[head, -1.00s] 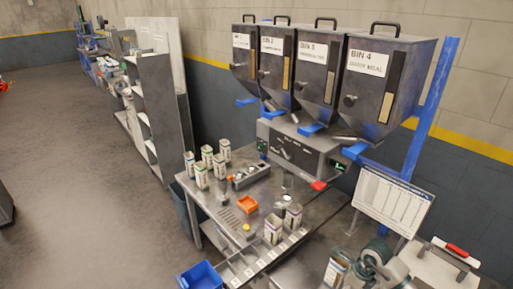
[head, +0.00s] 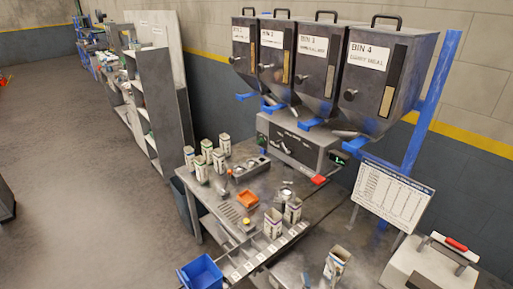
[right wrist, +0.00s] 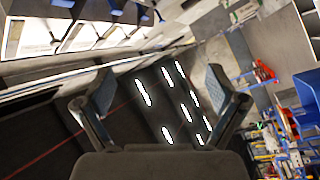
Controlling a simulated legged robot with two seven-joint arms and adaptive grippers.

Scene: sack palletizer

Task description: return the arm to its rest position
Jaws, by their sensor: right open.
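My right gripper (right wrist: 158,82) shows in the right wrist view. Its two dark fingers stand wide apart with nothing between them. Behind them is a dark surface with several bright white strips. In the head view I cannot clearly make out the right gripper. My left gripper is not in view. An open carton (head: 339,260) stands at the bottom of the head view.
A blue bin (head: 202,273), sign board (head: 391,195) and grey case (head: 425,268) are nearby.

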